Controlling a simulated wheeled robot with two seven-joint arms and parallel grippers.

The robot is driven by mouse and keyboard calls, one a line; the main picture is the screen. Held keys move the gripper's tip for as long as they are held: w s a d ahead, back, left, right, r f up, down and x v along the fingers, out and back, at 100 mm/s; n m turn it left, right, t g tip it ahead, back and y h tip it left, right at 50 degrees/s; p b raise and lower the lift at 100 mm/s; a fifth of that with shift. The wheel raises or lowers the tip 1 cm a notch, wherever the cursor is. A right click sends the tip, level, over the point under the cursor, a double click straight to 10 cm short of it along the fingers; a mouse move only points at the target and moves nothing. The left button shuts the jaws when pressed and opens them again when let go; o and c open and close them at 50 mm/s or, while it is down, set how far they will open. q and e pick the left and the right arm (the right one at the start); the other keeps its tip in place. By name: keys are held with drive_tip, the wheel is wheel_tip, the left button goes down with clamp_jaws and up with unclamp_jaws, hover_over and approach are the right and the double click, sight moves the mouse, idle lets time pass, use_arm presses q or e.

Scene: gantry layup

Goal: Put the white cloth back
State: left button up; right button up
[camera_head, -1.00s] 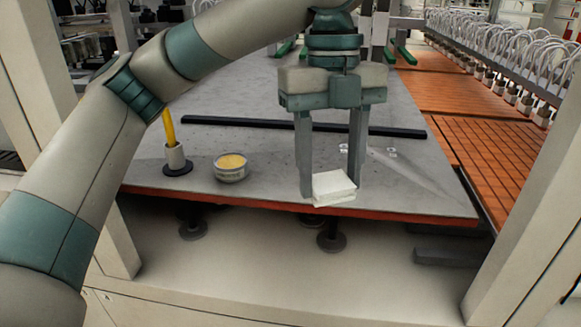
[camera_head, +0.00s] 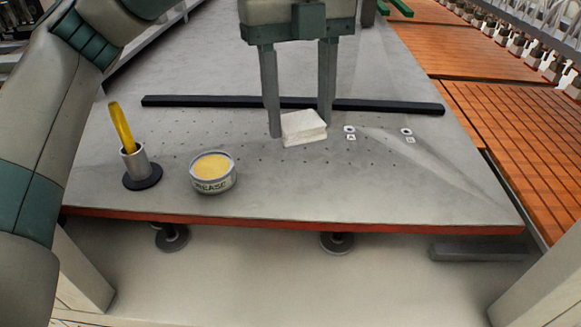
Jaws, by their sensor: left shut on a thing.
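The white cloth (camera_head: 304,128) is a small folded block in the camera_head view, right of the picture's middle. My left gripper (camera_head: 299,130) points down with a finger on each side of the cloth and is shut on it. The cloth shows over the grey table top (camera_head: 400,195); I cannot tell whether it touches the surface. My right gripper is not in view.
A tin of yellow grease (camera_head: 212,172) and a yellow-handled tool (camera_head: 122,128) in a metal holder (camera_head: 135,162) stand at the left. A black bar (camera_head: 390,106) lies behind the cloth. Small white markers (camera_head: 350,130) are to its right. The front right of the table is clear.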

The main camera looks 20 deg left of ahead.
use_arm(q)
drive_tip(key=shift+w+a+r, duration=0.1)
drive_tip(key=shift+w, duration=0.05)
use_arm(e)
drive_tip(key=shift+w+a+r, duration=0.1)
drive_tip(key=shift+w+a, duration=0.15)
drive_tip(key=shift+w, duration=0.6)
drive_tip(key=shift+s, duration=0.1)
